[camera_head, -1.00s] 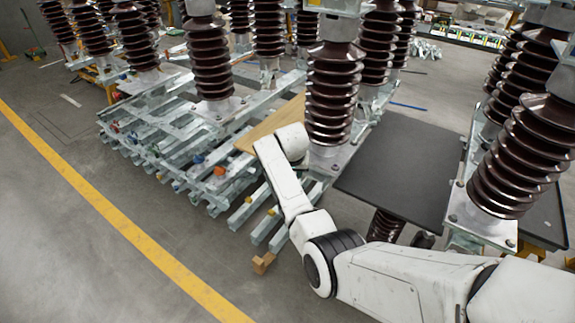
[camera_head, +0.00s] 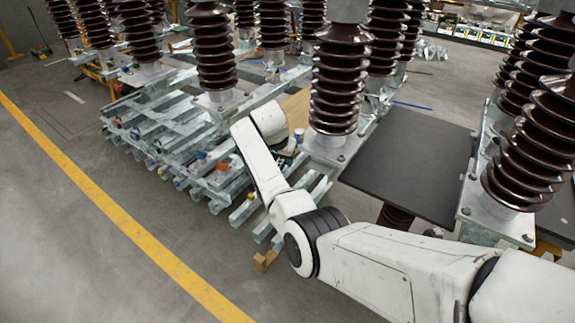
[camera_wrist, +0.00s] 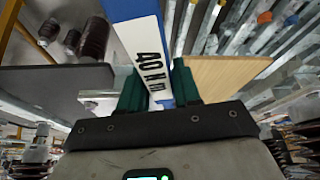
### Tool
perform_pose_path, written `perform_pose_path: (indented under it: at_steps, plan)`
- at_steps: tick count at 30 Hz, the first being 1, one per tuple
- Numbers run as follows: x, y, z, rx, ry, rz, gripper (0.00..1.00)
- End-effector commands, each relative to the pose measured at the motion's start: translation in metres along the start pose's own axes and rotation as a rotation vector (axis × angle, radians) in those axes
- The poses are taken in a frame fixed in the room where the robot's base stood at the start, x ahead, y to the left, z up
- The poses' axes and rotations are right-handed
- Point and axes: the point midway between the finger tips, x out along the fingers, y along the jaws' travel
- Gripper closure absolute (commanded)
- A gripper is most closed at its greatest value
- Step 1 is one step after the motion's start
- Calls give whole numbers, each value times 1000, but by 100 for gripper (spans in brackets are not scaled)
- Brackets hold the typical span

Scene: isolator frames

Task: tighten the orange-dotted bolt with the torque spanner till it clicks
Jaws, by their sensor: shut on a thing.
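The torque spanner (camera_wrist: 140,40) shows in the wrist view as a blue bar with a white label reading about 40 N m. My gripper (camera_wrist: 158,88) has its green fingers on both sides of the spanner and is shut on it. The spanner's far end runs out of the top of the picture, so its head is hidden. In the head view my gripper is mostly hidden behind my wrist, by the left corner of an insulator's base plate (camera_head: 325,150).
Brown ribbed insulators (camera_head: 340,80) stand close around my arm. A wooden board (camera_head: 296,108) lies behind my wrist, and a dark flat panel (camera_head: 410,165) is to the right. Stacked steel beams (camera_head: 180,135) with coloured ends lie left. The floor beyond the yellow line (camera_head: 120,230) is clear.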

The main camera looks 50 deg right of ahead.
Motion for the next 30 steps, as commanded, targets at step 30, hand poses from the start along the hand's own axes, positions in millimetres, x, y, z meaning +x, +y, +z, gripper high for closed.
perform_pose_path:
  at_steps: [30]
  plan:
    - [-37,-13,-17,76,4,28,100]
